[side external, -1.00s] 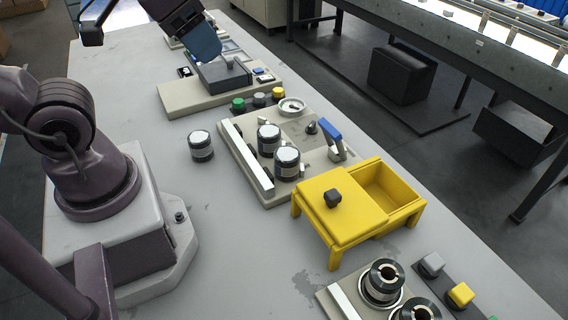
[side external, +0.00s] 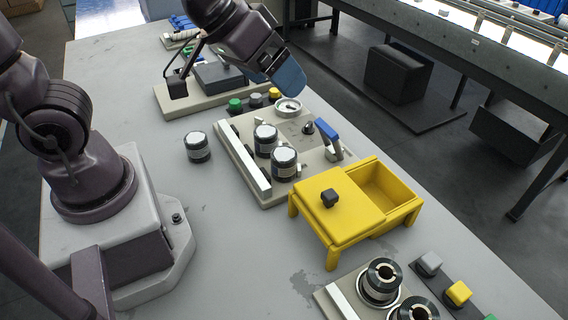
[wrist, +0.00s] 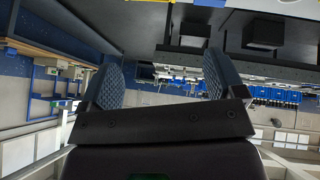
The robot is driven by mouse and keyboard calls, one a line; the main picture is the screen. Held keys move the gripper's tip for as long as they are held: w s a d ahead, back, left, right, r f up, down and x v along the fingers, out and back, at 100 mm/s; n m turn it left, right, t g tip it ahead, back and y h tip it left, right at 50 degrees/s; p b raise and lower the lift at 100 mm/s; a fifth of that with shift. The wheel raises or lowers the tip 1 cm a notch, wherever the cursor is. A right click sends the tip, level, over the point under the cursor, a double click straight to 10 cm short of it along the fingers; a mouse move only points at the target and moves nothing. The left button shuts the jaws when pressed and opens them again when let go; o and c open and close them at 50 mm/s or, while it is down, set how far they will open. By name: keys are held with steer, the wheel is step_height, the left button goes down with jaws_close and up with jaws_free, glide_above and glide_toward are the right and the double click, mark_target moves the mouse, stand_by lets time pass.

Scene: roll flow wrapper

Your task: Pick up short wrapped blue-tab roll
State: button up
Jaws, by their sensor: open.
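My gripper (side external: 283,78) is raised above the table in the side external view, over the far side of the middle fixture, with nothing visible in it. In the wrist view my gripper (wrist: 162,80) has its two blue textured fingers spread apart, with only the room between them. Small white roll-like pieces (side external: 178,39) and blue pieces (side external: 182,22) lie at the far end of the table, partly behind my arm. They are too small to tell which is the short wrapped blue-tab roll. No roll shows in the wrist view.
Two dark, white-topped cylinders (side external: 284,163) stand on the middle fixture (side external: 250,180), which has a blue-handled lever (side external: 328,131). Another cylinder (side external: 197,147) stands on the table to its left. A yellow box (side external: 325,218) and black spools (side external: 383,279) are nearer. A conveyor (side external: 440,55) runs behind.

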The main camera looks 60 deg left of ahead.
steer(key=w+d+f+n, duration=0.2)
steer(key=w+f, duration=0.2)
steer(key=f, duration=0.2)
steer(key=n+t+y, duration=0.3)
steer(key=t+y, duration=0.1)
steer(key=y, duration=0.4)
glide_toward(287, 151)
steer(key=shift+w+d+f, duration=0.4)
steer(key=shift+w+f, duration=0.35)
steer(key=shift+w, duration=0.1)
steer(key=shift+s+a+y, duration=0.3)
steer(key=shift+s+y, duration=0.05)
steer(key=shift+y, duration=0.25)
steer(key=x, duration=0.7)
steer(key=shift+w+a, duration=0.15)
steer(key=shift+w, duration=0.1)
steer(key=c, duration=1.1)
steer(key=shift+r, duration=0.1)
